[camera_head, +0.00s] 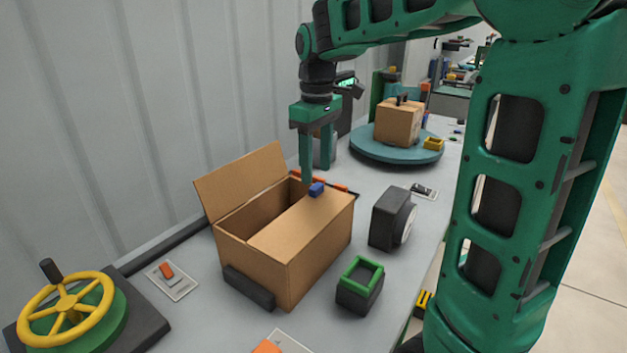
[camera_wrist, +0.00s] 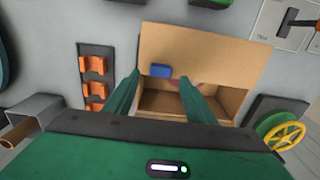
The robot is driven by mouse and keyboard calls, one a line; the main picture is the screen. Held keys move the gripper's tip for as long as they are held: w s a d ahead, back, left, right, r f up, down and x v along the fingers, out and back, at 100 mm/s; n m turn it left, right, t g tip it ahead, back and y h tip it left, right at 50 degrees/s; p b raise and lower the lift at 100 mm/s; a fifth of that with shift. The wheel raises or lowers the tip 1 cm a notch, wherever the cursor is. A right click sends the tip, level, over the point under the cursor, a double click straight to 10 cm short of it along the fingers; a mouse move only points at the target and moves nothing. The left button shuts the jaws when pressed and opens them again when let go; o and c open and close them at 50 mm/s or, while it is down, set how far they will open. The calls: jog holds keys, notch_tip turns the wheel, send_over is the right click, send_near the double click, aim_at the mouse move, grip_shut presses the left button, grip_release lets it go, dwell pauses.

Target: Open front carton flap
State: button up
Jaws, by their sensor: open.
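The brown carton (camera_head: 262,275) stands on the grey worktop. Its back-left flap (camera_head: 245,182) is raised and leans outward, showing part of the dark inside. The flap on the right (camera_head: 302,222) lies flat over the rest of the top, with a small blue tab (camera_head: 316,189) near its far inner edge. The flat flap also shows in the wrist view (camera_wrist: 205,52). My gripper (camera_head: 316,176) is open and points down at the tab. In the wrist view the blue tab (camera_wrist: 161,71) appears between the two fingertips (camera_wrist: 160,76). I cannot tell whether either finger touches it.
A yellow handwheel (camera_head: 67,310) is at the front left. A green-rimmed black box (camera_head: 359,287) and a dark round-faced unit (camera_head: 391,218) stand right of the carton. Behind is a teal turntable (camera_head: 375,152) bearing another carton (camera_head: 398,124). A corrugated wall rises on the left.

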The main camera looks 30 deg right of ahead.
aim_at(316, 185)
jog(key=shift+f, duration=2)
grip_shut()
